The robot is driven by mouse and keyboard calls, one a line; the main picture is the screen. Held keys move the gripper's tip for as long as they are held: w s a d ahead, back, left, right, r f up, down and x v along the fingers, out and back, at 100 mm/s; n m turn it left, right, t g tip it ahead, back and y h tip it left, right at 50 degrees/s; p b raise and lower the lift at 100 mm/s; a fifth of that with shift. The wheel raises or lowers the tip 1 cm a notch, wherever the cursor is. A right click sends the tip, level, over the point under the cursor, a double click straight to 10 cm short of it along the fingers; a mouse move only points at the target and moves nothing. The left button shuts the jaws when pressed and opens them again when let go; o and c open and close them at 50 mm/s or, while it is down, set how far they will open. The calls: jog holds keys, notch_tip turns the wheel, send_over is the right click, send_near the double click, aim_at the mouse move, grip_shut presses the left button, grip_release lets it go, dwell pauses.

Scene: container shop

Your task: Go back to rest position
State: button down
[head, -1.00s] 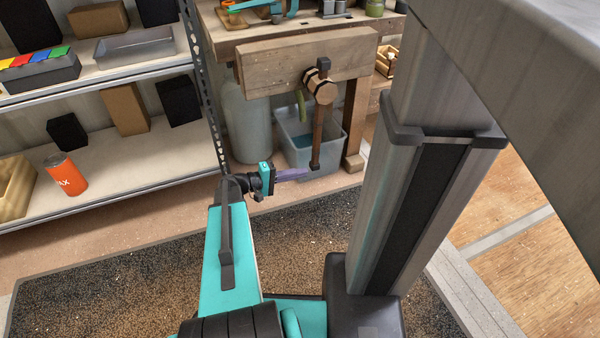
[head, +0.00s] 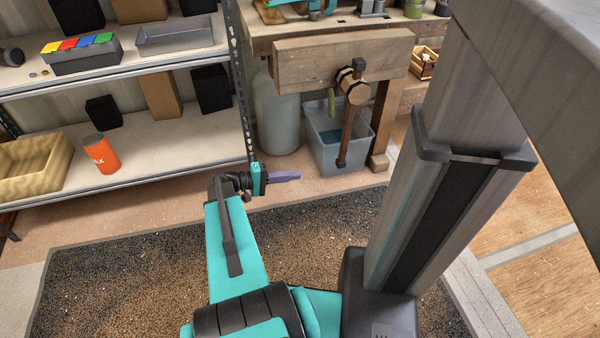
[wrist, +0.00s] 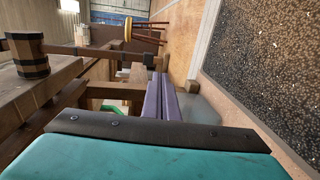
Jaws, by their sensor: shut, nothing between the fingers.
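My gripper (head: 286,177) shows in the head view as purple fingers pointing right from the teal wrist, over the floor just in front of the workbench. In the wrist view my gripper (wrist: 161,100) has its two purple fingers lying side by side, closed with nothing between them. My gripper appears apart from the bench and the shelf.
A translucent bin (head: 325,160) sits under the bench beside a pale cylinder (head: 278,120). The speckled mat (head: 130,270) is clear at the left.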

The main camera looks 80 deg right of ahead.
jog(key=shift+w+a, duration=0.15)
jog(key=shift+w, duration=0.15)
dwell(0.4)
jog(key=w+a+r+n+t+h+p, duration=0.1)
jog(key=w+r+p, duration=0.1)
jog(key=w+p, duration=0.15)
jog(key=w+a+r+n+h+p, duration=0.1)
jog(key=w+r+p, duration=0.1)
jog(key=w, duration=0.3)
jog(key=w+a+r+n+t+h+p, duration=0.2)
jog(key=w+a+n+t+p, duration=0.35)
jog(key=w+a+p, duration=0.85)
jog(key=s+a+f+n+t+y+p, duration=0.1)
jog(key=a+y+p, duration=0.4)
jog(key=a, duration=1.6)
jog(key=s+a+f+n+t+y+p, duration=0.1)
jog(key=a+n+y+p, duration=0.3)
jog(key=a, duration=1.7)
jog(key=shift+s+a+f+n+t+y+p, duration=0.15)
jog(key=shift+s+f+n+t+y+p, duration=0.15)
jog(key=shift+f+t+y+p, duration=0.4)
